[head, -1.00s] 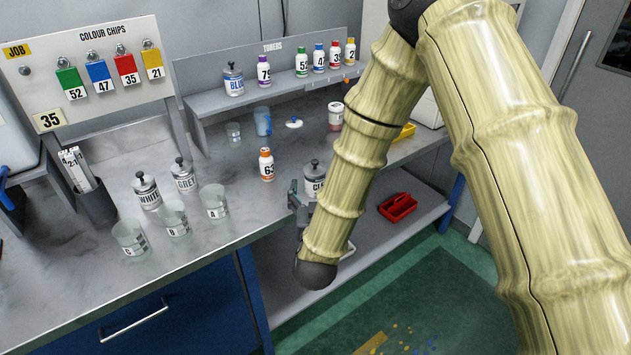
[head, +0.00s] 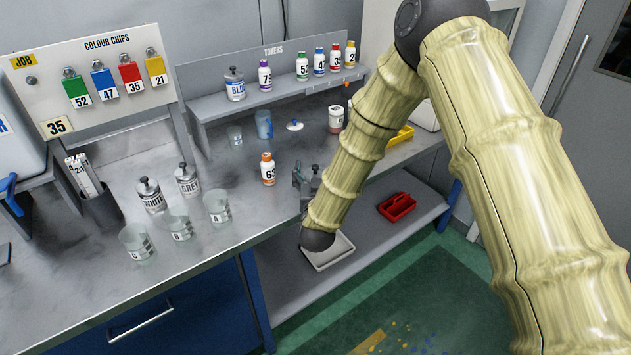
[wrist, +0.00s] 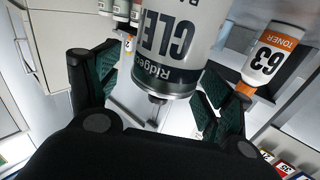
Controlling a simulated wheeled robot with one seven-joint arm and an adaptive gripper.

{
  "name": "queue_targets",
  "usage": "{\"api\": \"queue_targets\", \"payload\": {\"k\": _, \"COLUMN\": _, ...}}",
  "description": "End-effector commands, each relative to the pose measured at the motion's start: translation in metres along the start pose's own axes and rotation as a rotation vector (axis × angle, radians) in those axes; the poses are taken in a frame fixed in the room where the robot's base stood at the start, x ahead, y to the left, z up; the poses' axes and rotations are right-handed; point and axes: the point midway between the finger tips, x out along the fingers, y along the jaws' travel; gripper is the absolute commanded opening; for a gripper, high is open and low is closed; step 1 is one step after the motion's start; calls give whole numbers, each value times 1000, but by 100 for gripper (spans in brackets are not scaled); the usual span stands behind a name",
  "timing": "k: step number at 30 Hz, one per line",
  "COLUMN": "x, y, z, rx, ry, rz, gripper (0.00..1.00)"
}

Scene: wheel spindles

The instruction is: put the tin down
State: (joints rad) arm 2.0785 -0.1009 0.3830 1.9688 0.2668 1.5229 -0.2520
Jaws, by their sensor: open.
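The tin (wrist: 180,45), pale with a dark label band and a partly visible "CLE" marking, fills the top middle of the wrist view, with its knobbed lid toward my gripper. In the head view it is mostly hidden behind my arm; only its dark top (head: 315,170) shows, near the bench's front right. My gripper (wrist: 158,100) is open, with a green-padded finger on each side of the tin and gaps visible between. It also shows in the head view (head: 303,185), beside the tin. The tin's base is out of view, so its contact with the bench is not visible.
An orange-and-white toner bottle 63 (head: 268,169) stands close left of the tin. The WHITE tin (head: 151,197), GREY tin (head: 188,180) and cups (head: 217,207) stand farther left. A grey tray (head: 328,252) and red caddy (head: 397,207) sit on the lower shelf.

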Motion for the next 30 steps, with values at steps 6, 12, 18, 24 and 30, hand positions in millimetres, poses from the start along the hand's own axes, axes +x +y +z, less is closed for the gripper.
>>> {"api": "queue_targets", "payload": {"k": 6, "x": 3, "y": 0, "z": 1, "rx": 0, "ry": 0, "rz": -1, "gripper": 80}}
{"api": "queue_targets", "payload": {"k": 12, "x": 2, "y": 0, "z": 1, "rx": 0, "ry": 0, "rz": -1, "gripper": 56}}
{"api": "queue_targets", "payload": {"k": 18, "x": 2, "y": 0, "z": 1, "rx": 0, "ry": 0, "rz": -1, "gripper": 20}}
{"api": "queue_targets", "payload": {"k": 24, "x": 3, "y": 0, "z": 0, "rx": 0, "ry": 0, "rz": -1, "gripper": 8}}
{"api": "queue_targets", "payload": {"k": 30, "x": 3, "y": 0, "z": -4, "rx": 0, "ry": 1, "rz": -1, "gripper": 8}}
